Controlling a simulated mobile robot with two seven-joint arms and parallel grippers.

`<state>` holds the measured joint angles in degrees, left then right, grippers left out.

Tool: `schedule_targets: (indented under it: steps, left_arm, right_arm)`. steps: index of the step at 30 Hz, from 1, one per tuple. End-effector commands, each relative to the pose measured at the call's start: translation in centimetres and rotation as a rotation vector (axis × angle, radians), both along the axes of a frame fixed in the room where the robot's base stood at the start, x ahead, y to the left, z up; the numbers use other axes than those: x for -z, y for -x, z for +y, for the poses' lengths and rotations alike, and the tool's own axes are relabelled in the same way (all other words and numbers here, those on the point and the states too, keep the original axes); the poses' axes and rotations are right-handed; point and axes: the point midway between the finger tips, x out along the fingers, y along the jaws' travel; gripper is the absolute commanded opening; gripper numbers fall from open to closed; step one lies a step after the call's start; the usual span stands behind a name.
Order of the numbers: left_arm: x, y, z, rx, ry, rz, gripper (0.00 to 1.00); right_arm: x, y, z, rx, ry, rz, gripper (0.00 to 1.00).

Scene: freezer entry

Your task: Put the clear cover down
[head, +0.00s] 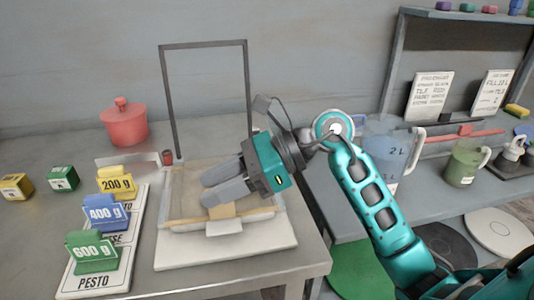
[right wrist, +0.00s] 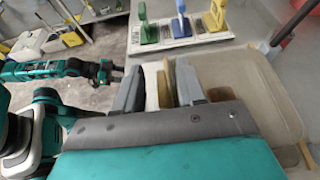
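The clear cover (head: 184,190) is a see-through, box-like lid with tan edging. It rests over a pale base board (head: 175,255) at the front of the table, and its wall also shows in the right wrist view (right wrist: 245,85). My right gripper (head: 222,188) reaches over the cover from the right. In the wrist view its fingers (right wrist: 160,90) stand apart with a tan piece (right wrist: 165,88) between them. A gap shows beside that piece. My left gripper (right wrist: 112,76) shows only small in the wrist view, away from the cover; its opening is unclear.
A thin dark frame (head: 204,43) stands behind the cover. To the left are weight-marked blocks (head: 104,213) on a label board and a red pot (head: 125,125). A side bench with a measuring jug (head: 385,150) is at the right. The table's front edge is close.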

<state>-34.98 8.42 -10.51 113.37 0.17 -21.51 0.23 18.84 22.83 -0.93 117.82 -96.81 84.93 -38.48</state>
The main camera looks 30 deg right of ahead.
Motion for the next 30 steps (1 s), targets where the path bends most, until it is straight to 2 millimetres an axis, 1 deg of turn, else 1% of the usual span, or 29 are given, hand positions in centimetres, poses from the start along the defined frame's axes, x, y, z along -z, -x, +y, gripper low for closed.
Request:
schedule_targets:
  steps: [1,6,12,15,21,30]
  left_arm:
    - [0.5,0.1,0.2,-0.003,-0.003,0.001,0.43]
    - [1.1,0.2,0.3,-0.005,-0.003,0.011,0.43]
    - [1.1,0.1,0.1,-0.003,0.002,0.010,0.43]
    - [1.1,0.1,0.0,-0.002,0.004,0.009,0.43]
    - [0.8,0.0,-0.1,0.000,0.008,0.005,0.43]
    - [0.6,-0.1,-0.2,0.001,0.009,0.002,0.43]
  right_arm:
    - [-0.3,0.2,-1.5,0.007,0.008,-0.002,0.39]
    - [-1.8,1.3,-5.1,0.007,0.008,-0.001,0.39]
    - [-3.4,2.4,-8.6,0.005,0.005,0.000,0.39]
    - [-3.9,2.7,-9.7,0.004,0.004,0.001,0.39]
    - [-4.4,3.0,-10.6,0.002,0.002,0.000,0.39]
    - [-4.4,3.0,-10.6,0.002,0.001,0.000,0.39]
